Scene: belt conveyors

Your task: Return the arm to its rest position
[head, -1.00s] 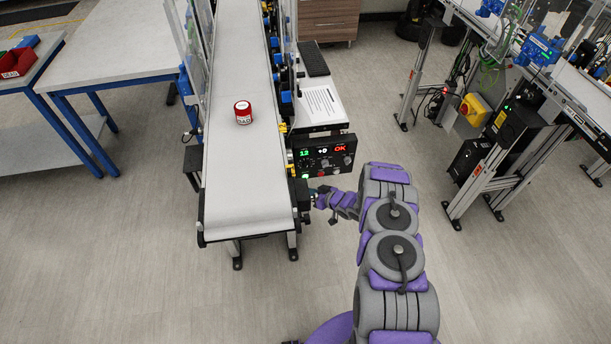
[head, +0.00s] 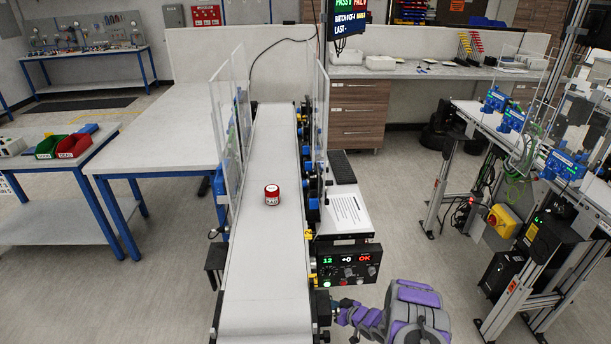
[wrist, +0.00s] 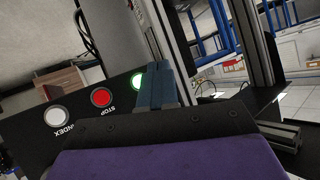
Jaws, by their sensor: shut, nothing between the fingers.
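My gripper (head: 341,305) is at the lower left of the control box (head: 348,265) beside the belt, partly hidden by my arm. In the wrist view, the closed fingers (wrist: 152,75) are empty and lie right by the lit green button (wrist: 138,80). I cannot tell whether they touch it. The red STOP button (wrist: 102,97) and the white INDEX button (wrist: 57,116) are to the left. My purple and grey arm (head: 415,315) reaches in from the lower right. A red jar with a white label (head: 272,195) stands upright on the conveyor belt (head: 268,260).
Clear guards (head: 222,125) line the belt. A keyboard (head: 342,168) and a paper sheet (head: 347,209) lie right of it. A white table (head: 165,135) stands left, a second conveyor frame (head: 440,190) right. The floor (head: 420,250) between the conveyors is open.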

